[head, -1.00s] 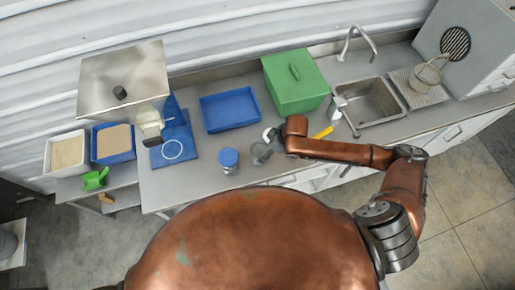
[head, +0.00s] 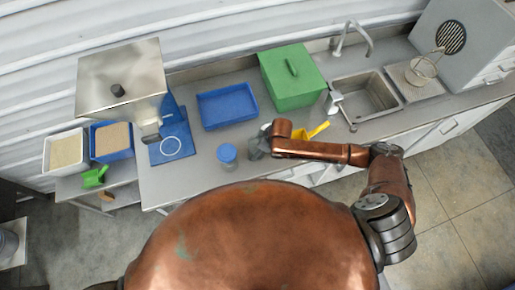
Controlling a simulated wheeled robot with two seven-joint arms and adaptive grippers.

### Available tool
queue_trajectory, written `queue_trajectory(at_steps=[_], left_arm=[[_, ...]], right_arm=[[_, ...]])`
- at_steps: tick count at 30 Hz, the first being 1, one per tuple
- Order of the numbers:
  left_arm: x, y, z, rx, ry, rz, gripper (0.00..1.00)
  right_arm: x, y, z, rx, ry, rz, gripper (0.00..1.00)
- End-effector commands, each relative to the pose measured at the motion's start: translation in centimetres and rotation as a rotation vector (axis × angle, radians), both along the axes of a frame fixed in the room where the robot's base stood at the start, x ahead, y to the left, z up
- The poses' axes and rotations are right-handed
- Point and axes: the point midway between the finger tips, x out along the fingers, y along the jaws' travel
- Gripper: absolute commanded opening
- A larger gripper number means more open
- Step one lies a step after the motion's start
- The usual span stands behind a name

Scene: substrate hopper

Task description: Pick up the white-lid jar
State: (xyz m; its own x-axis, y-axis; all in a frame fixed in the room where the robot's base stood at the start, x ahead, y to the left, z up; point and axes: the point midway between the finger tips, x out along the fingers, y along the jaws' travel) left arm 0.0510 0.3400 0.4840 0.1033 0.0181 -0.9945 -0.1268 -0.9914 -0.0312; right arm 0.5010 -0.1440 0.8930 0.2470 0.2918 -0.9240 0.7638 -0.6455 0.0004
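A small white round top (head: 265,127), which may be the white-lid jar, shows just behind my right gripper (head: 256,147). Most of it is hidden by my copper-coloured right arm and gripper. The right gripper is low over the counter's front part, and its fingers are too small and dark to tell open from shut. Whether it touches the white thing cannot be told. A jar with a blue lid (head: 227,153) stands upright on the counter, just left of the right gripper. My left gripper is not in view.
A blue tray (head: 228,107), a green box (head: 292,80) and a sink (head: 368,97) line the counter. A yellow scoop (head: 314,131) lies beside my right arm. A metal hopper (head: 120,80) stands at left above a blue base. Counter between hopper base and blue-lid jar is clear.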

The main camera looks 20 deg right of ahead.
Motion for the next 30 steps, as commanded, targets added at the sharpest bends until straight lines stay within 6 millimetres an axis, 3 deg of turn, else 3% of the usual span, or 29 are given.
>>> queue_trajectory(at_steps=[16, 25, 30], left_arm=[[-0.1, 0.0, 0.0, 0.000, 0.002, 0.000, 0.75], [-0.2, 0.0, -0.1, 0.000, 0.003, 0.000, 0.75], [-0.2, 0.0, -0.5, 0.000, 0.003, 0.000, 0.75]], right_arm=[[0.0, 0.0, 0.0, 0.000, 0.000, -0.001, 0.29], [0.0, 0.0, 0.2, 0.000, -0.001, -0.001, 0.28], [0.1, 0.0, 1.5, 0.002, -0.003, 0.000, 0.28]])
